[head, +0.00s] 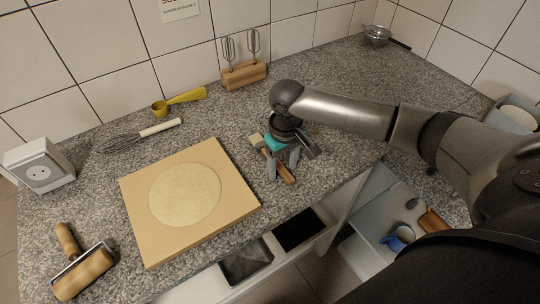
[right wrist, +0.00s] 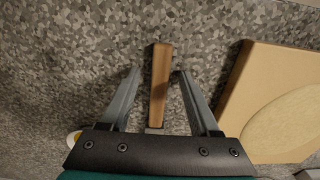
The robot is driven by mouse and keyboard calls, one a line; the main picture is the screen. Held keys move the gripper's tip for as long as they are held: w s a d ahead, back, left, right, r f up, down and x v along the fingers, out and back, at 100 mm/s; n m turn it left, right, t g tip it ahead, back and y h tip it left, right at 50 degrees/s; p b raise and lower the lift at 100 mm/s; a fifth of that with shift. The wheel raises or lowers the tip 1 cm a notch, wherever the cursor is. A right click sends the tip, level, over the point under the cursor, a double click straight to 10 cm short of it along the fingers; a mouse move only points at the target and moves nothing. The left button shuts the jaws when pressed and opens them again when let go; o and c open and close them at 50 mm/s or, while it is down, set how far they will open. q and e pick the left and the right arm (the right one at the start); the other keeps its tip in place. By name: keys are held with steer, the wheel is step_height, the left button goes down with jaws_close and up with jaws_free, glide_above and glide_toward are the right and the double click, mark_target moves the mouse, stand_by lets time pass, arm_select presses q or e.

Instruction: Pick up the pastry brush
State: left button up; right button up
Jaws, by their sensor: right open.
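The pastry brush (head: 287,175) lies on the speckled counter just right of the pastry board, its pale bristle end (head: 256,140) towards the wall and its wooden handle towards the front edge. My right gripper (head: 283,167) is above it, pointing down, with its fingers open. In the right wrist view the brush's wooden handle (right wrist: 160,75) lies between the two open fingers (right wrist: 158,85), with a gap on each side. The gripper body hides the brush's other end there. My left gripper is not in view.
The board (head: 135,199) with a flat round of dough (head: 185,194) is close beside the brush. An open drawer (head: 349,240) is below the counter.

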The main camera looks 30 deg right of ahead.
steer(key=shift+f+p, duration=0.15)
steer(key=shift+p, duration=0.25)
steer(key=shift+c, duration=0.3)
jaws_close()
stand_by(0.3)
